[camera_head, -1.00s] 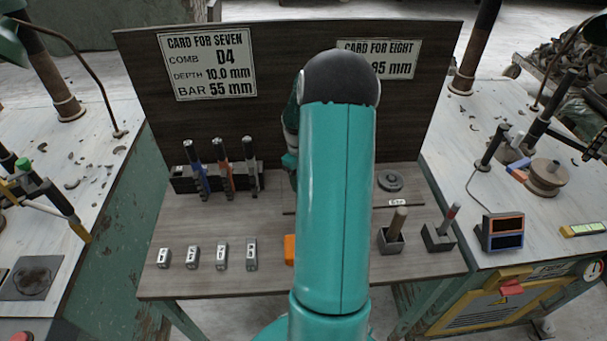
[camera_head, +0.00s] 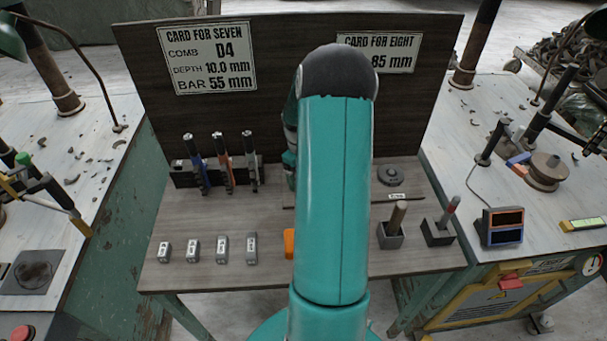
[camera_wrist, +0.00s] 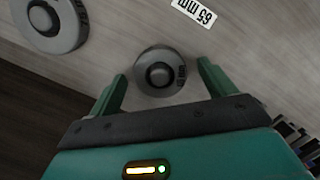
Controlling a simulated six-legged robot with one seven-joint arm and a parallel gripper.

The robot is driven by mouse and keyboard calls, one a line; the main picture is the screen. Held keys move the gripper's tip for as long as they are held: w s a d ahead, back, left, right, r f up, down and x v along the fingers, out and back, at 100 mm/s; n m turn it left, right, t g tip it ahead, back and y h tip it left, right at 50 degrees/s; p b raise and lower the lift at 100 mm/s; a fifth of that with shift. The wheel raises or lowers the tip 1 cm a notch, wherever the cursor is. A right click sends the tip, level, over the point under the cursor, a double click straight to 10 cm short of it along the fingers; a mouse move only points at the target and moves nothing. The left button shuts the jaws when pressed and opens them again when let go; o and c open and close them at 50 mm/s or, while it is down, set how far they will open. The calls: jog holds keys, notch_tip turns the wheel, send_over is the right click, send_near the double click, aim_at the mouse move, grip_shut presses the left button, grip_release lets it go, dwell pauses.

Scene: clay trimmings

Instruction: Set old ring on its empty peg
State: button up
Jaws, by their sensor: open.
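In the wrist view my gripper (camera_wrist: 162,84) is open, with its two green fingers apart. A small dark grey ring (camera_wrist: 142,87) with marks on its face lies between and just beyond the fingertips. A larger grey ring (camera_wrist: 28,38) is at the upper left of that view, partly cut off. A round part shows in the middle of each; I cannot tell whether it is a peg. In the head view one grey ring (camera_head: 390,181) lies at the right of the bench. I cannot tell which ring is the old one. My arm hides my gripper in the head view.
A white mm label (camera_wrist: 193,10) lies near the small ring. On the bench (camera_head: 190,215) stand a rack of three tools (camera_head: 222,165), several small grey blocks (camera_head: 222,248), an orange piece (camera_head: 289,243) and two dark holders (camera_head: 389,237). A board with cards (camera_head: 206,60) rises behind.

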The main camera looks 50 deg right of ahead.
notch_tip(320, 180, up, 14)
jog(key=w, duration=0.1)
jog(key=shift+w, duration=0.35)
jog(key=shift+d+f, duration=0.1)
dwell(0.4)
